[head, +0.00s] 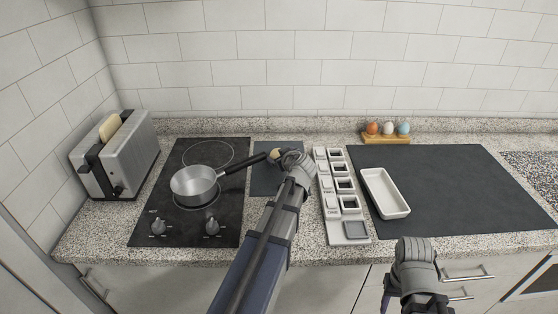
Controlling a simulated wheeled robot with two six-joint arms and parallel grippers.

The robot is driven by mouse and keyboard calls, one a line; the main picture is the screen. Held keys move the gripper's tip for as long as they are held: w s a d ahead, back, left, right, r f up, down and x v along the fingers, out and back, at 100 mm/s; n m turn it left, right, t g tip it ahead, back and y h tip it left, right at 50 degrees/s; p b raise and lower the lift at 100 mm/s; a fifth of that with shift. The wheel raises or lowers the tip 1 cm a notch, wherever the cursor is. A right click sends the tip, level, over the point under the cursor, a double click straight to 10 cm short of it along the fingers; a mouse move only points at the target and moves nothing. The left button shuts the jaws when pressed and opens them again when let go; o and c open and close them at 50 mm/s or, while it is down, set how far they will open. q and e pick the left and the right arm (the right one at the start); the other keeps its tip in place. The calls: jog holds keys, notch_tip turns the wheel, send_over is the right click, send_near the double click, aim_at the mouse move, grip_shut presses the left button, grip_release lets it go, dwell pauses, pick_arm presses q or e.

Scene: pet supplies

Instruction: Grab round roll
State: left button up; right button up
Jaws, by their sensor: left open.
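A small tan round thing, likely the round roll (276,155), shows on the dark mat (267,183) beside the stove. My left gripper (286,158) is open at the right side of it, over the mat. The gripper hides part of the roll, and I cannot tell whether they touch. My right gripper (414,248) is in front of the counter at lower right, away from the roll; its fingers are not clear.
A steel saucepan (194,187) stands on the black stove (170,222), its handle reaching toward the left gripper. A toaster (128,160) with bread is at left. A button panel (345,230), white dish (385,194) and egg holder (386,139) are at right. The large dark mat (460,190) has free room.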

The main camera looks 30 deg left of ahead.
pick_arm(q)
jog(key=c, duration=1)
jog(key=shift+r, duration=0.2)
notch_tip(320, 180, up, 10)
jog(key=p, duration=1)
jog(key=shift+f, duration=0.1)
jog(key=shift+f, duration=0.1)
